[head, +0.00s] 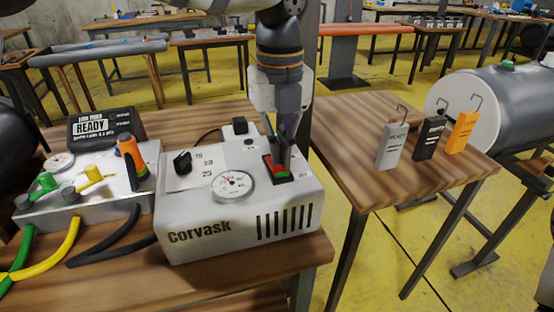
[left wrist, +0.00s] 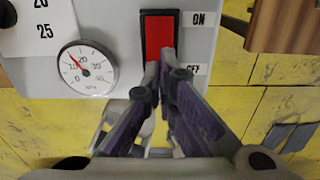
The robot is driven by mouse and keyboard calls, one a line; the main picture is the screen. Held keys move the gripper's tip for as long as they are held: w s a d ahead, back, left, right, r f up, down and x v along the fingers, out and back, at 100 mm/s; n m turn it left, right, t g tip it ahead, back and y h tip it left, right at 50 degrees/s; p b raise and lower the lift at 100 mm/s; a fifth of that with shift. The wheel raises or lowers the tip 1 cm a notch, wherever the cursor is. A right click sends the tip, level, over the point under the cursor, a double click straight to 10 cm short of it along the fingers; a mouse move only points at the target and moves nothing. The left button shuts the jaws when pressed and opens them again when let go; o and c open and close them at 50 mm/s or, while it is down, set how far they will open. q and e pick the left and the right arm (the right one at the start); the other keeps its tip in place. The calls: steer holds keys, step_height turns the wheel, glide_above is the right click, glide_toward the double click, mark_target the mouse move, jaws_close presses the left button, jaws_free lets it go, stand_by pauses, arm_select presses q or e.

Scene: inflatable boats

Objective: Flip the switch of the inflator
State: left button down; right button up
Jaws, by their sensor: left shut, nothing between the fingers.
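The inflator (head: 210,225) is a white box marked Corvask, standing on the wooden table. It has a gauge, a black knob and a rocker switch (head: 271,166) with red and a bit of green at its top right. In the left wrist view the switch (left wrist: 158,35) is a red rocker in a black frame, with ON beside its upper end and OFF beside its lower end. My left gripper (head: 284,160) is shut and empty, pointing down at the switch. In the left wrist view its fingertips (left wrist: 161,70) overlap the rocker's lower part; contact is unclear. My right gripper is out of view.
A second box with valves and hoses (head: 85,190) stands left of the inflator, with a READY sign (head: 105,127) behind. A side table (head: 350,135) at right holds grey, black and orange tags. A grey cylinder (head: 480,110) lies beyond it.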

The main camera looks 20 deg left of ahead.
mark_target(279, 166)
arm_select(q)
steer(key=shift+f, duration=0.9)
steer(key=shift+r+p, duration=0.35)
steer(key=shift+r, duration=3.25)
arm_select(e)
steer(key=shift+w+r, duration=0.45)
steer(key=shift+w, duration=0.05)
